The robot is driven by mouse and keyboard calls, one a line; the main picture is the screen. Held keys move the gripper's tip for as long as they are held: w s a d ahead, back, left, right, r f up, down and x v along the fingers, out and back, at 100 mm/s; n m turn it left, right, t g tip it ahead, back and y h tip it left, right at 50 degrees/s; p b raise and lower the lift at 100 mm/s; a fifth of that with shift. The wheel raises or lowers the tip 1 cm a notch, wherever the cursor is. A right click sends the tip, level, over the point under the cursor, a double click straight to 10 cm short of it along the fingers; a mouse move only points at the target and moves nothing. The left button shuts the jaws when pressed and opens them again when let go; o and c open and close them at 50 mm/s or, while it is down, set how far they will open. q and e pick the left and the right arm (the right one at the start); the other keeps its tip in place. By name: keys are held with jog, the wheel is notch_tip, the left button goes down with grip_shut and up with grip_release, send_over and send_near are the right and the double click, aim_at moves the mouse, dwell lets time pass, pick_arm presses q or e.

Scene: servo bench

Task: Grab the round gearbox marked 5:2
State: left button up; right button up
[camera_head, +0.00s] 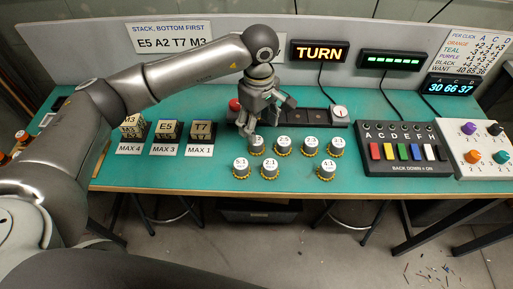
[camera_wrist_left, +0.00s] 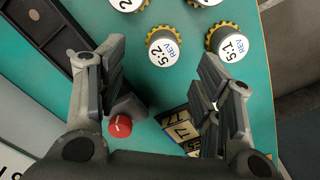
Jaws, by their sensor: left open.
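The round gearbox marked 5:2 (camera_wrist_left: 164,48) has a white top with the print 5:2 REV and a yellow toothed rim. In the left wrist view it stands upright on the teal bench, ahead of the gap between my fingers. In the head view it is the leftmost gearbox of the back row (camera_head: 256,146), just below my gripper. My left gripper (camera_head: 268,116) is open and empty, above the bench beside the gearbox, with one finger close to it. A similar gearbox marked 5:1 (camera_wrist_left: 228,42) stands beside it. My right gripper is not in view.
Several other gearboxes stand close by, such as 2:1 (camera_head: 270,167) and 4:1 (camera_head: 326,170). A dark slotted tray (camera_head: 312,117) lies behind them. Lettered blocks (camera_head: 166,130) stand left, a switch panel (camera_head: 405,150) right.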

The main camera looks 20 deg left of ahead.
aim_at(256, 145)
pick_arm(q)
jog(key=shift+f, duration=0.9)
jog(key=shift+s+f, duration=0.1)
jog(key=shift+f, duration=0.1)
jog(key=f+p, duration=0.1)
jog(key=f, duration=0.1)
jog(key=f+p, duration=0.1)
jog(key=f, duration=0.1)
jog(key=shift+s+a+f, duration=0.15)
jog(key=shift+a, duration=0.05)
jog(key=shift+f, duration=0.35)
jog(key=shift+c, duration=1.5)
jog(key=c, duration=0.7)
jog(key=shift+c, duration=0.8)
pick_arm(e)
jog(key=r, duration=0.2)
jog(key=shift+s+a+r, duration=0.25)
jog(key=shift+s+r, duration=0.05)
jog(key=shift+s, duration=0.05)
